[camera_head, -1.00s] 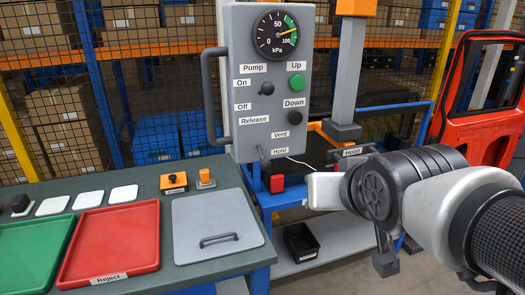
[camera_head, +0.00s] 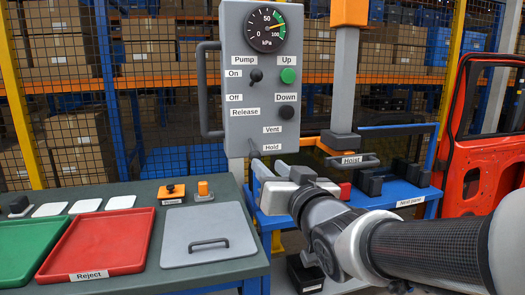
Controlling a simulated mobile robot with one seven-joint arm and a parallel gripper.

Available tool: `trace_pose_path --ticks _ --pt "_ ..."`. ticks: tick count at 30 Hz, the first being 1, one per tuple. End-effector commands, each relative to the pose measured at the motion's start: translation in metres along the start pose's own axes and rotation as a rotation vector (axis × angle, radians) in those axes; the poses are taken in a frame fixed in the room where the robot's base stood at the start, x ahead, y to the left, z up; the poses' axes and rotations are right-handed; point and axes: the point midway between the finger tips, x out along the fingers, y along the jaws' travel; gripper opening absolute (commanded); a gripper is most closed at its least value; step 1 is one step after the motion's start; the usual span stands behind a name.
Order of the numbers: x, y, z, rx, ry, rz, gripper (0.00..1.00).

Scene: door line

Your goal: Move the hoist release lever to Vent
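The grey control panel (camera_head: 232,100) stands upright behind the bench. Its release lever (camera_head: 254,148) is a short dark-grey handle at the panel's lower edge, beside the Hold label (camera_head: 273,147) and below the Vent label (camera_head: 273,129). The lever points down toward Hold.
The gauge (camera_head: 266,30) needle points right, near the green band. The pump switch (camera_head: 256,75), green Up button (camera_head: 288,75) and black Down button (camera_head: 287,112) are above. The hoist handle (camera_head: 352,160) hangs right of my gripper. A red tray (camera_head: 97,243) and grey lid (camera_head: 208,236) lie left.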

Motion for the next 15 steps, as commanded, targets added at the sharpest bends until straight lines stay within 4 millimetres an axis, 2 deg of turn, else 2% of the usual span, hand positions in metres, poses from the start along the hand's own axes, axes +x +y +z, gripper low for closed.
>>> trace_pose_path --ticks 1,9,15 --pt "0.012 0.000 0.004 -0.001 -0.003 -0.001 0.32" --pt "0.071 0.001 0.003 -0.001 -0.002 0.000 0.32" --pt "0.102 0.000 0.002 -0.001 -0.001 0.000 0.32"
